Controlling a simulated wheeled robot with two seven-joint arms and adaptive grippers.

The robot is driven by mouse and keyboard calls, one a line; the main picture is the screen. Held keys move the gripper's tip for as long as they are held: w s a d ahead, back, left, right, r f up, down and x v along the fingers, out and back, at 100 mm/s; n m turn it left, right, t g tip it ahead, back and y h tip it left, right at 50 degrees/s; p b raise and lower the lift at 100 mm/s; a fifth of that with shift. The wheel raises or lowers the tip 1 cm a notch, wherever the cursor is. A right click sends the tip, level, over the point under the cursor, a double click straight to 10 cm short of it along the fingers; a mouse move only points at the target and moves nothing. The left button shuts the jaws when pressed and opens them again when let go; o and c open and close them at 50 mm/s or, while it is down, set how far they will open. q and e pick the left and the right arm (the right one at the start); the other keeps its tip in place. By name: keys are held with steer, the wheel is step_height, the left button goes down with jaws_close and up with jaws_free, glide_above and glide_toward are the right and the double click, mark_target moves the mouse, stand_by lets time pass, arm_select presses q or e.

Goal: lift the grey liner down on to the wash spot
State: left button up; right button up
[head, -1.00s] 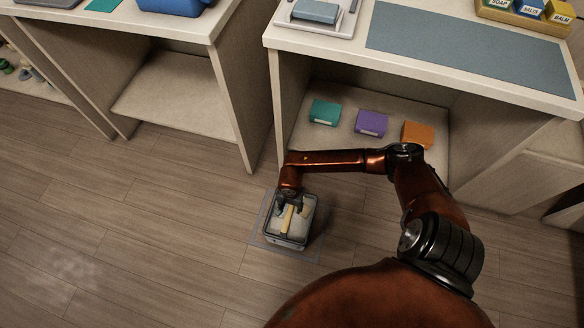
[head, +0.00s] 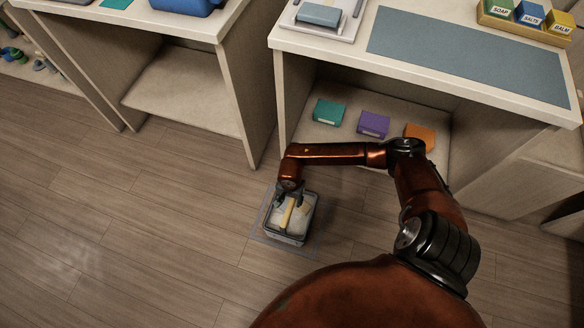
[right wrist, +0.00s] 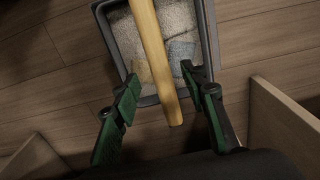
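The grey liner (head: 272,228) is an open box with a yellow bar handle (head: 288,214) across its top and pale granular contents. It stands upright on the wash spot (head: 310,248), a faint outlined square on the floor. My right gripper (head: 287,199) is at the handle's far end. The right wrist view shows the liner (right wrist: 209,30) below, with the handle (right wrist: 152,50) running between the two green fingers of the open gripper (right wrist: 160,76). There is a gap on each side of the handle. My left gripper is out of view.
A counter (head: 420,65) stands behind, with teal (head: 329,112), purple (head: 373,124) and orange (head: 419,135) boxes on its lower shelf. Another counter (head: 228,85) is at the left. The floor (head: 130,230) left of the liner is clear.

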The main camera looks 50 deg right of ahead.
steer(key=shift+r+p, duration=0.65)
steer(key=shift+r, duration=0.6)
step_height(320, 180, up, 12)
stand_by(0.5)
